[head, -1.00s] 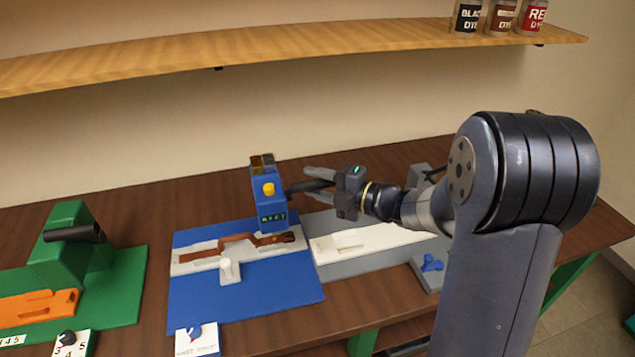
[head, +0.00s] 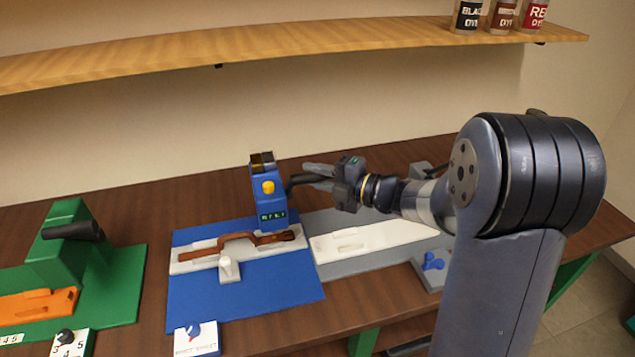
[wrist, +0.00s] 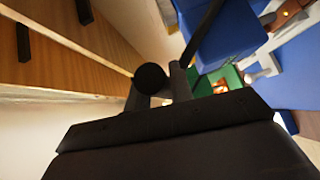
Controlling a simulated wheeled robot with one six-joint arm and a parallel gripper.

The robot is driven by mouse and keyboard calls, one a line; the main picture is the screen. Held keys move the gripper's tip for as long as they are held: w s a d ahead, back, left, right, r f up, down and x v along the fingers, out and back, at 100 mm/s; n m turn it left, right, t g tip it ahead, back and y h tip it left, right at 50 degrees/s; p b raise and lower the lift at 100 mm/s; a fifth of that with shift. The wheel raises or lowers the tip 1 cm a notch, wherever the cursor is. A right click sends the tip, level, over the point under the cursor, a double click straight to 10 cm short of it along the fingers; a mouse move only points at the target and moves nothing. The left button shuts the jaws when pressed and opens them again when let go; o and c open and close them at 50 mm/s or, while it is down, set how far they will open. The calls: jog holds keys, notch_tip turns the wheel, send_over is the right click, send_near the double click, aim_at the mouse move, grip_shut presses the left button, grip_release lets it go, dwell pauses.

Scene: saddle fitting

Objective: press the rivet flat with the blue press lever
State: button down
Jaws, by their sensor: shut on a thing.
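The blue press (head: 268,200) stands at the back of its blue base plate (head: 250,290), with a yellow button and a small green display on its front. Its dark lever (head: 300,179) sticks out to the right. My gripper (head: 322,175) is shut on the lever's end, and the round dark grip (wrist: 151,78) shows between the fingers in the wrist view. A brown strap (head: 235,240) lies in the white holder (head: 205,262) under the press. The rivet cannot be made out; the press head hides the spot below it.
A green press (head: 70,240) with an orange piece (head: 40,304) stands at the left. A wooden shelf (head: 300,43) with dye bottles (head: 500,16) runs above the table.

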jog(key=c, duration=1.3)
grip_release()
jog(key=shift+w+r, duration=0.1)
jog(key=shift+r, duration=0.05)
jog(key=shift+o, duration=0.2)
jog(key=shift+d, duration=0.1)
jog(key=shift+s+d, duration=0.2)
jog(key=shift+d, duration=0.1)
jog(key=b+v, duration=0.2)
jog(key=v, duration=0.8)
jog(key=shift+w, duration=0.1)
